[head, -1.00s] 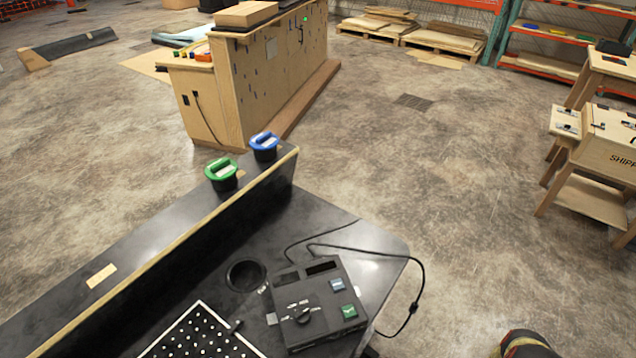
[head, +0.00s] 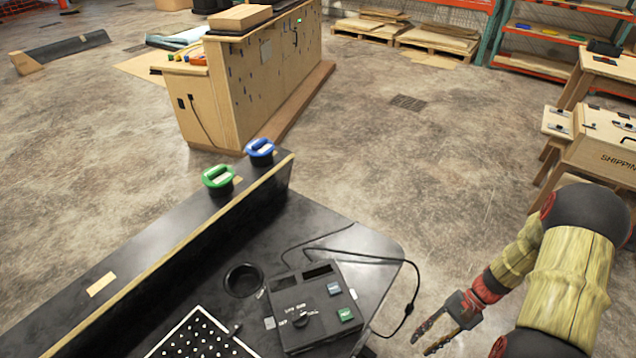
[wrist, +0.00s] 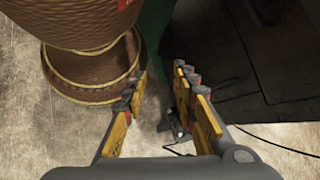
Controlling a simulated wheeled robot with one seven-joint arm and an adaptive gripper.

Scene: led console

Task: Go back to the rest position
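My gripper (head: 437,327) is at the lower right of the head view, over the floor to the right of the black table (head: 372,246) and apart from it. Its two fingers are spread with nothing between them. In the wrist view my gripper (wrist: 158,100) also shows open and empty, with yellow-sided fingers. The black console box (head: 312,304) with a dial, a blue button (head: 334,288) and a green button (head: 346,315) sits on the table.
A cable (head: 413,290) hangs over the table's right edge, close to my gripper. Wooden stands (head: 600,140) are at the right. Open floor (head: 440,160) lies between.

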